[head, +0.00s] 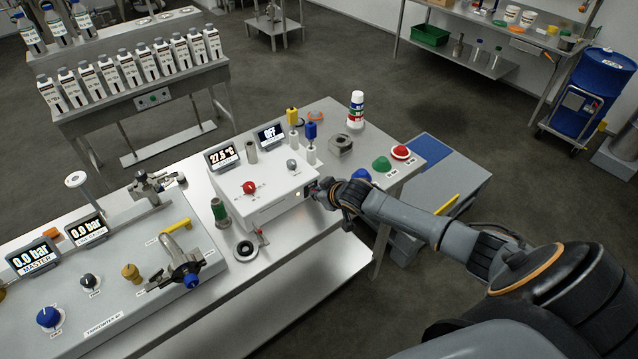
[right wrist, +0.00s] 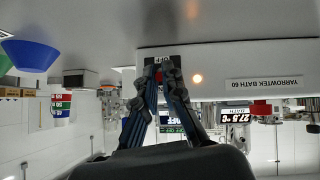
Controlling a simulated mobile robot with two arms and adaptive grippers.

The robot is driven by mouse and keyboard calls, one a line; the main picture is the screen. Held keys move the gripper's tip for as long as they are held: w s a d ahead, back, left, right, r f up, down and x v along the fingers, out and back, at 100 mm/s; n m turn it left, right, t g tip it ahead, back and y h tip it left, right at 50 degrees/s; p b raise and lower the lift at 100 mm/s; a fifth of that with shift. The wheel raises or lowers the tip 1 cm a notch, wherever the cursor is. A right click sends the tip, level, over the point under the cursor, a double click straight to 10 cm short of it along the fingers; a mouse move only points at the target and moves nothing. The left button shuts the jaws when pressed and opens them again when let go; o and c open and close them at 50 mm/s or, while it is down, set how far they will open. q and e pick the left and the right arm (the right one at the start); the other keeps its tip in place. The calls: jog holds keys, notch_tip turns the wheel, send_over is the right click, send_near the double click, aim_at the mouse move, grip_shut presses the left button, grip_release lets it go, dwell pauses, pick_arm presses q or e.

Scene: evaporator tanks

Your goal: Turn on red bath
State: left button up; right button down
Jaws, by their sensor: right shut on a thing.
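The bath is a white box (head: 262,197) on the steel bench, with a red knob (head: 249,187) and a grey knob (head: 292,165) on top. One display (head: 222,156) reads 27.5 °C; another (head: 271,134) reads OFF. My right gripper (head: 315,192) is at the box's right end. In the right wrist view, which is upside down, the box wall (right wrist: 225,75) is labelled YARROWTEK BATH 60. There my right gripper (right wrist: 161,66) is shut on a small dark switch (right wrist: 161,60) with some red beside it. The fingers partly hide the switch. My left gripper is not seen.
A panel with 0.0 bar displays (head: 86,228) and valves stands left of the bath. A blue bowl-shaped piece (head: 361,174), a green one (head: 381,164) and a red one (head: 400,152) lie to the right. A striped bottle (head: 356,110) stands behind. A grey cabinet (head: 450,180) is beyond the bench end.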

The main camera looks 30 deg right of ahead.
jog(key=shift+w+r+g+p, duration=0.2)
jog(key=shift+r+g+p, duration=0.15)
jog(key=shift+g+p, duration=0.55)
jog(key=shift+f, duration=0.1)
jog(key=c, duration=1.5)
grip_release()
jog(key=shift+o, duration=0.2)
jog(key=v, duration=1.2)
